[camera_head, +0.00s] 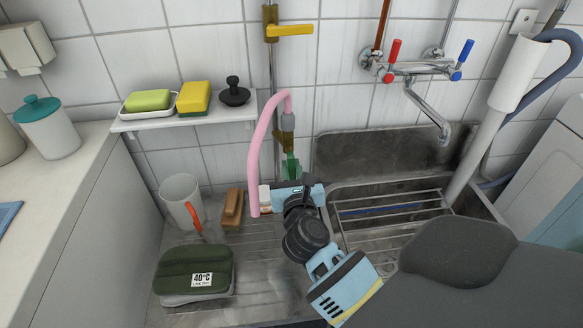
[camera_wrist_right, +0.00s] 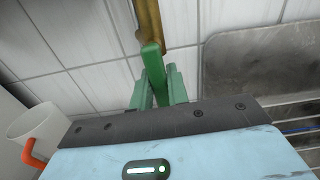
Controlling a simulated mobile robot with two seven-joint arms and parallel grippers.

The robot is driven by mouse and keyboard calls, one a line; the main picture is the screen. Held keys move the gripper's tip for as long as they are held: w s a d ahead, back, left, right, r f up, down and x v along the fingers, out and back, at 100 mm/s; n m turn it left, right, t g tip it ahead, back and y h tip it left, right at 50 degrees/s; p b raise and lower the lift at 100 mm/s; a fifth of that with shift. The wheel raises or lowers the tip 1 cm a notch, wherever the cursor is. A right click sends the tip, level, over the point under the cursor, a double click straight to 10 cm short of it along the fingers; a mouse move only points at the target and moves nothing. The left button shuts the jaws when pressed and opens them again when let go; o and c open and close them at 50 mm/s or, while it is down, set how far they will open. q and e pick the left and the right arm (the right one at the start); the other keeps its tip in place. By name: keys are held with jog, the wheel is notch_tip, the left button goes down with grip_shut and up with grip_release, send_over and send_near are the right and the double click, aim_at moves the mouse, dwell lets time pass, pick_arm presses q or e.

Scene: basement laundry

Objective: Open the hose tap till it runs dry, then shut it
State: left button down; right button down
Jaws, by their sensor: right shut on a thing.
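The hose tap (camera_head: 288,141) is a brass fitting low on the tiled wall, with a pink hose (camera_head: 254,155) looping up and down to its left. A green lever (camera_wrist_right: 152,62) hangs below the brass body (camera_wrist_right: 148,18) in the wrist view. My right gripper (camera_head: 291,168) is at the lever from below, and its green fingers (camera_wrist_right: 157,82) are shut on it. The fingers and lever are similar in colour, so the exact contact is hard to see. My left gripper is not in view.
A yellow-handled valve (camera_head: 290,30) sits higher on the pipe. A mixer tap (camera_head: 415,69) is right, above the sink with a wire rack (camera_head: 390,208). A soap shelf (camera_head: 185,119), clear jug (camera_head: 180,200), brush (camera_head: 232,208) and green folded cloth (camera_head: 190,268) are left.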

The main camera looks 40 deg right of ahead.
jog(key=shift+d+r+n+p, duration=0.1)
jog(key=shift+r+n+p, duration=0.1)
jog(key=shift+n+p, duration=0.4)
jog(key=n+p, duration=0.2)
jog(key=p, duration=0.1)
jog(key=shift+s+d+r, duration=0.15)
jog(key=shift+s+d, duration=0.05)
jog(key=shift+d, duration=0.05)
pick_arm(q)
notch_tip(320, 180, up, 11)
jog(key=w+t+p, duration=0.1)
jog(key=p, duration=0.6)
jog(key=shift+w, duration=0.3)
pick_arm(e)
jog(key=n, duration=0.3)
jog(key=d+n, duration=0.1)
jog(key=n, duration=0.1)
jog(key=r+n, duration=0.1)
jog(key=n, duration=0.2)
jog(key=shift+s+d+n, duration=0.2)
jog(key=shift+s+n, duration=0.1)
jog(key=shift+s, duration=0.1)
pick_arm(q)
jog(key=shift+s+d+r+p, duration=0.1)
jog(key=shift+p, duration=0.2)
